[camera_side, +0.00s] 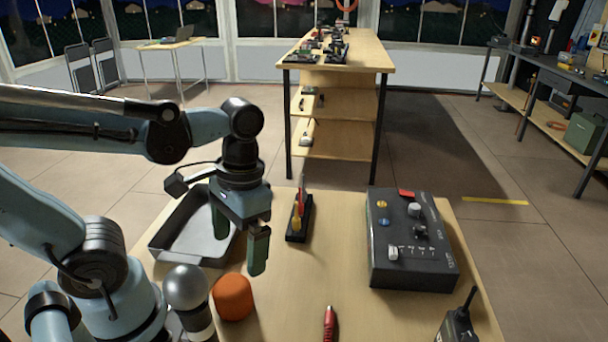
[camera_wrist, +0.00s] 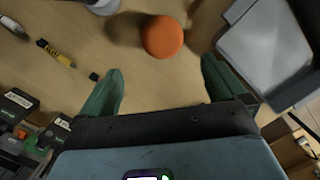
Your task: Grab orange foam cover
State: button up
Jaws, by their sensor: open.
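The orange foam cover (camera_side: 233,297) is a rounded orange cylinder standing on the wooden table near its front left. It stands right beside a microphone (camera_side: 186,290) with a silver ball head. My gripper (camera_side: 240,247) is open and empty, above the table and behind the cover in the side view. In the wrist view the orange foam cover (camera_wrist: 162,37) lies ahead of my gripper (camera_wrist: 160,80), roughly centred between the two green fingers and beyond their tips. The fingers do not touch it.
A grey tray (camera_side: 163,248) sits left of my gripper. A small black stand (camera_side: 300,225) with a yellow-and-red item is in the middle. A black control box (camera_side: 411,240) is at right. A red pen (camera_side: 329,325) and black radio (camera_side: 457,328) lie near the front.

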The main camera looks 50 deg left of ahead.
aim_at(232, 283)
jog(key=f, duration=0.5)
jog(key=shift+s, duration=0.4)
jog(key=shift+s+a+f, duration=0.1)
jog(key=shift+s+f, duration=0.25)
jog(key=shift+f, duration=0.45)
jog(key=shift+s+a+f, duration=0.1)
jog(key=shift+s+f, duration=0.2)
jog(key=shift+f, duration=0.45)
jog(key=shift+s+f, duration=0.2)
jog(key=shift+f, duration=0.95)
jog(key=c, duration=1.1)
